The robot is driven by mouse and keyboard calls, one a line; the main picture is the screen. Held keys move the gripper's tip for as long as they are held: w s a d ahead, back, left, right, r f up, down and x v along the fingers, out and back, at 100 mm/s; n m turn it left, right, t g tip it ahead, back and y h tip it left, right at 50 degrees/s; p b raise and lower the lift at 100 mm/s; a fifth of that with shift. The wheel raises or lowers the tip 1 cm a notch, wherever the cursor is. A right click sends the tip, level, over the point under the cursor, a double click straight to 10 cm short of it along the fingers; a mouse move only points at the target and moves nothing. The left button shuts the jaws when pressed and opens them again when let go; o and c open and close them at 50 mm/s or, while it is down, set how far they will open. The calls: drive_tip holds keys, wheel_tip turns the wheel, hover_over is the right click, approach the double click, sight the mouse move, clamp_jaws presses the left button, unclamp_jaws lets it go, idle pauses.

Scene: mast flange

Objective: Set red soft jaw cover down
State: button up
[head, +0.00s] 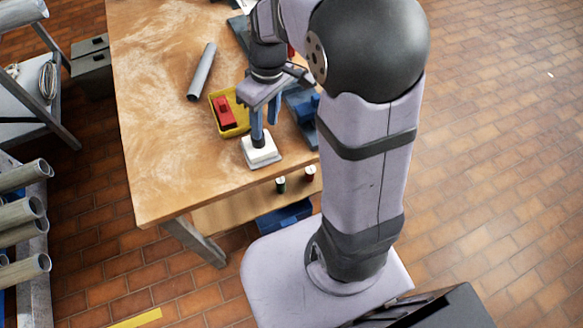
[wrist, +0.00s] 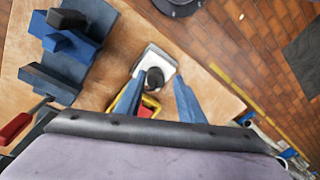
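A red block-like piece (head: 223,112), which looks like the red soft jaw cover, lies in a yellow tray (head: 242,127) on the workbench. In the wrist view a little of the red piece (wrist: 146,112) shows in the yellow tray (wrist: 154,102), mostly hidden by my gripper. My gripper (head: 264,137) has blue fingers pointing down beside the tray, over a white square block. In the wrist view the fingers of my gripper (wrist: 156,88) are apart, with nothing clearly held. The white block (wrist: 144,64) with a dark round knob (wrist: 155,78) shows between and beyond the fingertips; contact cannot be told.
A blue vise (wrist: 68,55) stands close to my gripper, partly hidden by my arm in the head view. A red-handled tool (wrist: 15,128) lies near it. A grey tube (head: 202,71) lies behind the tray. The bench's left side (head: 160,130) is clear.

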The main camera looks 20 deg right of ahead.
drive_tip(key=s+f+m, duration=0.2)
drive_tip(key=s+m, duration=0.1)
drive_tip(key=s, duration=0.3)
drive_tip(key=s+d+f+m+h, duration=0.1)
drive_tip(key=s+m, duration=0.1)
drive_tip(key=s, duration=0.4)
drive_tip(key=shift+s+d+f+m, duration=0.15)
drive_tip(key=shift+s+f+m, duration=0.15)
drive_tip(key=shift+f+m, duration=0.1)
